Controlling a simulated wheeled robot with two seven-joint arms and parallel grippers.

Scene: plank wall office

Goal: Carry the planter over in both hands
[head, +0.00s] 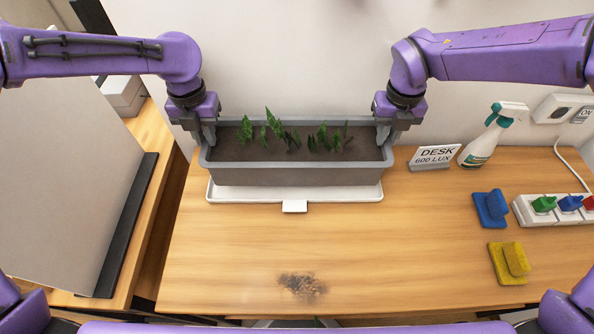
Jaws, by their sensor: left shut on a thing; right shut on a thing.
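The planter (297,175) is a long grey trough with dark soil and several small green plants. It is over a white tray (230,194) near the wall; I cannot tell whether it touches the tray. My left gripper (208,135) is shut on the planter's left end at the rim. My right gripper (384,132) is shut on its right end at the rim. The planter looks level. A small white tab sticks out from the tray's front. The planter hides most of the tray.
A "DESK 600 LUX" sign (430,165) and a spray bottle (489,137) stand right of the planter. A blue sponge (490,209), a yellow sponge (508,263) and a power strip (563,220) lie at the right. A dark smudge (302,285) marks the front. The desk (400,260) is clear between.

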